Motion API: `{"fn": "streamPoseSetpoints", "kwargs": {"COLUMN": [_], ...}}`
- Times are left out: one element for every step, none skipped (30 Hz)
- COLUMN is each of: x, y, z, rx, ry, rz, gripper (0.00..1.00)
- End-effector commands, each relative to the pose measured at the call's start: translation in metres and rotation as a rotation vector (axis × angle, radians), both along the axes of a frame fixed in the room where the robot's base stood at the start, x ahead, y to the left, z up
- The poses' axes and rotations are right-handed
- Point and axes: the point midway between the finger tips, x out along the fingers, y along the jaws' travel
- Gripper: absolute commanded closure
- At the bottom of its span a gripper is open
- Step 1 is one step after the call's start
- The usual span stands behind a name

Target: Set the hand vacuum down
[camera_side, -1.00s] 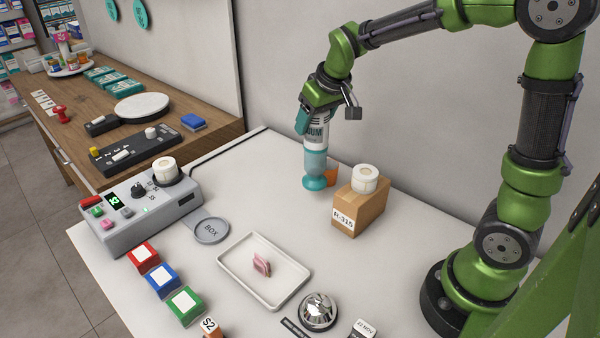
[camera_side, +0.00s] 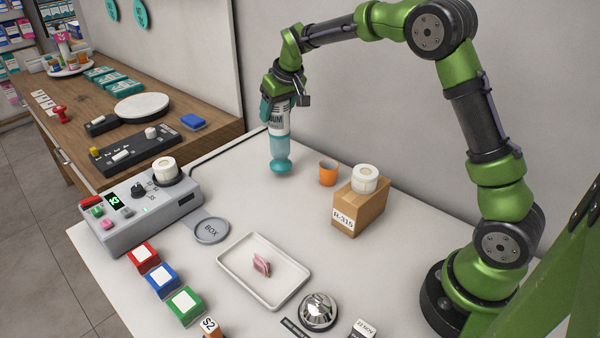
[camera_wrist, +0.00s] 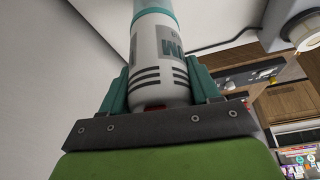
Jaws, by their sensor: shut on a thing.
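The hand vacuum (camera_side: 280,143) is white and teal with a flared teal nozzle pointing down. It hangs upright from my gripper (camera_side: 277,101), which is shut on its upper body. The nozzle is at or just above the white counter (camera_side: 225,180) near the back wall; I cannot tell whether it touches. In the wrist view the vacuum's white body (camera_wrist: 157,65) with dark vents sits between the two teal fingers of my gripper (camera_wrist: 155,85). Its nozzle end is out of that view.
A white tray (camera_side: 290,282) is in front.

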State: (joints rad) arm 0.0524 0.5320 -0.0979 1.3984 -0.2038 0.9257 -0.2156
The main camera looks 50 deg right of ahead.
Motion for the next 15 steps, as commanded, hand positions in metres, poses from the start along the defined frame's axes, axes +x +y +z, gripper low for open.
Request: {"fn": "streamPoseSetpoints", "kwargs": {"x": [0.000, 0.000, 0.000, 0.000, 0.000, 0.000, 0.000, 0.001, 0.001, 0.001, 0.001, 0.001, 0.001, 0.001, 0.001], "y": [0.000, 0.000, 0.000, 0.000, 0.000, 0.000, 0.000, 0.000, 0.000, 0.000, 0.000, 0.000, 0.000, 0.000, 0.000], "z": [-0.004, -0.006, -0.011, -0.014, -0.017, -0.019, -0.021, -0.021, -0.022, -0.022, -0.022, -0.022, -0.022, -0.022, -0.022], "rx": [-0.001, -0.001, -0.001, -0.002, -0.002, -0.001, -0.001, -0.001, -0.001, -0.001, -0.001, -0.001, -0.001, -0.001, -0.001], "ry": [-0.003, -0.004, -0.003, -0.004, -0.004, -0.004, -0.005, -0.006, -0.007, -0.007, -0.007, -0.007, -0.007, -0.007, -0.007], "rz": [0.000, 0.001, 0.001, 0.002, 0.002, 0.001, 0.001, 0.001, 0.000, 0.000, 0.000, 0.000, 0.000, 0.000, 0.000], "gripper": [1.00, 1.00, 1.00, 1.00, 1.00, 1.00, 1.00, 1.00, 1.00, 1.00, 1.00, 1.00, 1.00, 1.00, 1.00]}}
